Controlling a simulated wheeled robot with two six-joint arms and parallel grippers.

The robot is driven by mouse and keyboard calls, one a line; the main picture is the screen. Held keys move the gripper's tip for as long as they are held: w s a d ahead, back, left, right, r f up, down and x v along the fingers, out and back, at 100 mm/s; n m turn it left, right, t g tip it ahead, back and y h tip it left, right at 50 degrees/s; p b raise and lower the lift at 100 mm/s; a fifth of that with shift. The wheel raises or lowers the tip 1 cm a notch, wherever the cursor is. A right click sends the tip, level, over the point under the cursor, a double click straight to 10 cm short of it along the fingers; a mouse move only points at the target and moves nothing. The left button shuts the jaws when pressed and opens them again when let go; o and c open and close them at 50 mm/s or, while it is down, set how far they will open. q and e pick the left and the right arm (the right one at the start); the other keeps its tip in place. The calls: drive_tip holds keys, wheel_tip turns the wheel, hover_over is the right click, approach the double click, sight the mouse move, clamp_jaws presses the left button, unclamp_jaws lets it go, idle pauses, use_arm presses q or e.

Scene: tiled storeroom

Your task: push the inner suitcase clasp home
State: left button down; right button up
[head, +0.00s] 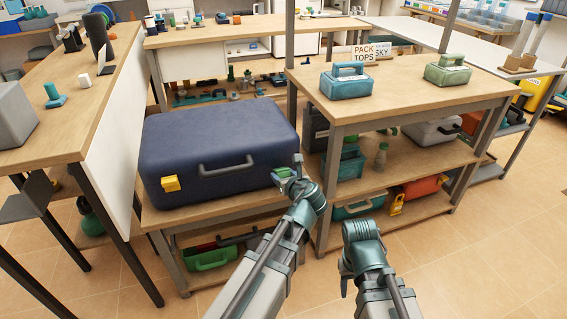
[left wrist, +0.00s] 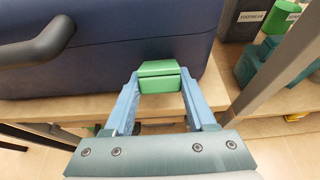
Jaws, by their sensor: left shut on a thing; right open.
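A dark blue suitcase (head: 215,135) lies flat, lid closed, on a low wooden table. Its grey handle (head: 226,166) is on the near side, between a yellow clasp (head: 170,184) at the left and a green clasp (head: 284,171) at the right corner. My left gripper (head: 288,178) is at the green clasp. In the left wrist view the blue fingers (left wrist: 158,82) stand on both sides of the green clasp (left wrist: 159,84), shut on it. My right gripper (head: 361,232) is away from the suitcase, in front of the right bench; its fingertips are hidden.
The right bench (head: 420,95) holds a teal case (head: 346,82), a pale green case (head: 448,70) and a sign (head: 376,53). Its post stands close right of my left gripper. Crates fill its lower shelves. Tiled floor (head: 480,250) is clear at the front right.

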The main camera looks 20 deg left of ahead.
sight(280, 168)
use_arm(q)
drive_tip(key=c, duration=1.6)
unclamp_jaws()
drive_tip(key=r+g+h+p, duration=0.1)
drive_tip(key=g+p, duration=0.1)
drive_tip(key=p, duration=0.2)
drive_tip(key=w+r+g+h+p, duration=0.1)
drive_tip(key=g+h+p, duration=0.1)
drive_tip(key=p, duration=0.2)
drive_tip(key=a+r+g+h+p, duration=0.1)
drive_tip(key=g+p, duration=0.1)
drive_tip(key=p, duration=0.3)
drive_tip(key=shift+w+a+r+g, duration=0.1)
drive_tip(key=shift+w+r+g, duration=0.2)
drive_tip(key=shift+w+r, duration=0.1)
drive_tip(key=c, duration=1.6)
unclamp_jaws()
drive_tip(key=shift+w+a+g+h+p, duration=0.15)
drive_tip(key=shift+w+g+h+p, duration=0.1)
drive_tip(key=shift+g+h+p, duration=0.5)
drive_tip(key=c, duration=1.6)
unclamp_jaws()
drive_tip(key=shift+a+r+g+h, duration=0.1)
drive_tip(key=shift+g+h, duration=0.25)
drive_tip(key=shift+g, duration=0.2)
drive_tip(key=shift+p, duration=0.3)
drive_tip(key=c, duration=1.6)
unclamp_jaws()
